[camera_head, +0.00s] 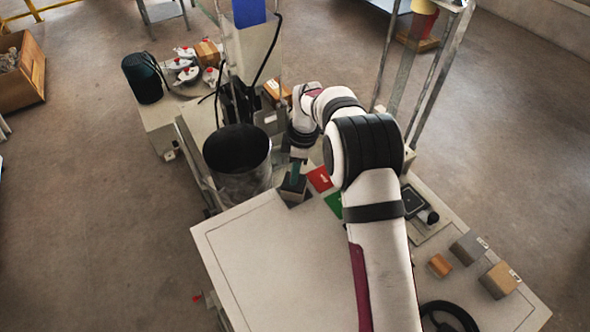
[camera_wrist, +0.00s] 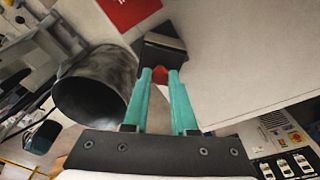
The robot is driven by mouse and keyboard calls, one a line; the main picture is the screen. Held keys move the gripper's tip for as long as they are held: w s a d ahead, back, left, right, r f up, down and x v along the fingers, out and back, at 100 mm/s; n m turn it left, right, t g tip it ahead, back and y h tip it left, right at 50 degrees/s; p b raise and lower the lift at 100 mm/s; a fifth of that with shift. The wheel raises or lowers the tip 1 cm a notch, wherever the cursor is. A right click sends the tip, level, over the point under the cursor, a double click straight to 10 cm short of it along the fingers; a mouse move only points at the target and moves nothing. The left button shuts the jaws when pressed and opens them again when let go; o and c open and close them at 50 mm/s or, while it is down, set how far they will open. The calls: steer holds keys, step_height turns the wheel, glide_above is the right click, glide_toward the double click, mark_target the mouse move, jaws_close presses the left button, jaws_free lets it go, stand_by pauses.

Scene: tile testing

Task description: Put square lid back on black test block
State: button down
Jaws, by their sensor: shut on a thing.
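The black test block (camera_head: 293,188) stands at the far left edge of the pale table, beside the dark bin. It shows in the wrist view as a dark block with a paler grey face (camera_wrist: 165,50), just beyond my fingertips. My gripper (camera_head: 296,166) is above the block, with its teal fingers (camera_wrist: 161,74) close together. They are shut on a small red piece (camera_wrist: 171,73), which I take to be part of the square lid. The rest of the lid is hidden or cannot be told from the dark block. I cannot tell whether lid and block touch.
The open dark bin (camera_head: 237,150) stands close to the left of the block. Red (camera_head: 319,179) and green (camera_head: 334,204) patches lie to its right. Several small blocks (camera_head: 470,246) sit at the table's right side. The table's front left (camera_head: 270,270) is clear.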

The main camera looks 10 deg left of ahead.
steer(key=shift+f, duration=0.25)
stand_by(0.3)
steer(key=c, duration=0.6)
jaws_free()
steer(key=shift+c, duration=0.2)
steer(key=shift+o, duration=0.2)
steer(key=o, duration=0.4)
steer(key=shift+c, duration=0.2)
steer(key=shift+r, duration=3.05)
